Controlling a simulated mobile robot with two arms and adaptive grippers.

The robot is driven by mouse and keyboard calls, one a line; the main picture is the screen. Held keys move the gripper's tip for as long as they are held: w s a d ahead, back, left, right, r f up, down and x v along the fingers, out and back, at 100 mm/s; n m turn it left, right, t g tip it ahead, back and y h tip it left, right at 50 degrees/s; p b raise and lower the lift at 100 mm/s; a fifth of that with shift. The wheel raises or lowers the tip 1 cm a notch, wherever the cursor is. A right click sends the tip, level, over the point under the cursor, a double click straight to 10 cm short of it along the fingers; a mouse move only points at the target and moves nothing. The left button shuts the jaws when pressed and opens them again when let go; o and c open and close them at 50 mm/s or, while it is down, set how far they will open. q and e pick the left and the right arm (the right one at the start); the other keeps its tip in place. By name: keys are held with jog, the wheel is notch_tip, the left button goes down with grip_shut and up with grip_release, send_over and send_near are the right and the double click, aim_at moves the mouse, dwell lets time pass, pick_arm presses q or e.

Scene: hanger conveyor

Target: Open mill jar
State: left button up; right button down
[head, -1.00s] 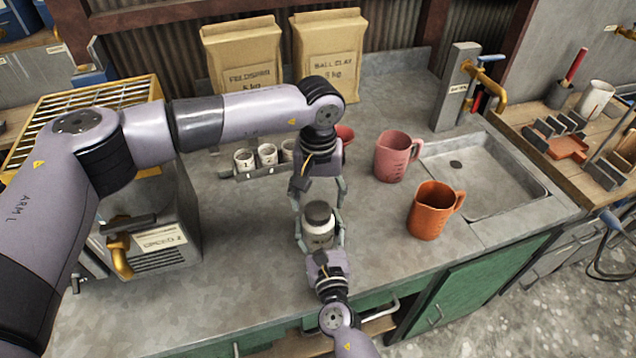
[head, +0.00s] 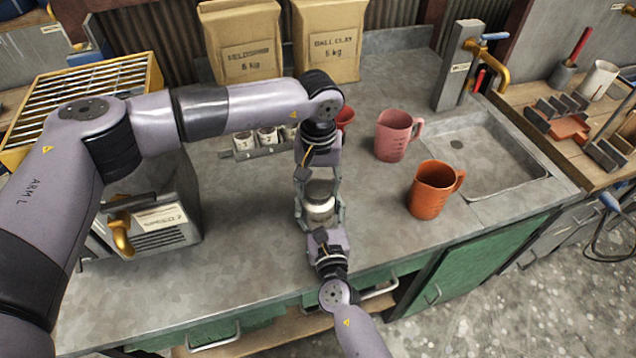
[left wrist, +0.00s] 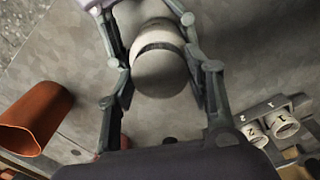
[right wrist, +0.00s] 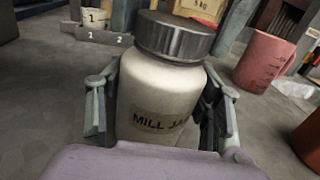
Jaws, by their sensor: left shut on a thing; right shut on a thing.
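The mill jar (head: 319,211) is a pale, upright jar with a dark grey metal lid (head: 320,187). In the right wrist view the jar body (right wrist: 150,92) shows its "MILL JAR" label, with the ribbed lid (right wrist: 174,38) seated on top. My right gripper (head: 321,217) is shut around the jar body from the front. My left gripper (head: 319,181) reaches in from behind and above, its fingers shut on the lid. The left wrist view looks down on the lid (left wrist: 160,75) between the fingers. Whether the jar's base touches the counter is hard to tell.
On the counter (head: 240,250), an orange jug (head: 433,192) and a pink jug (head: 394,137) stand right of the jar, before the sink (head: 490,160). Small numbered cups (head: 267,137) stand behind left. A grey machine (head: 165,215) stands left. The front counter is clear.

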pick_arm(q)
jog(key=c, duration=0.5)
jog(key=n, duration=0.3)
jog(key=shift+n, duration=0.3)
jog(key=o, duration=1.3)
jog(key=shift+c, duration=0.2)
jog(key=shift+r, duration=0.1)
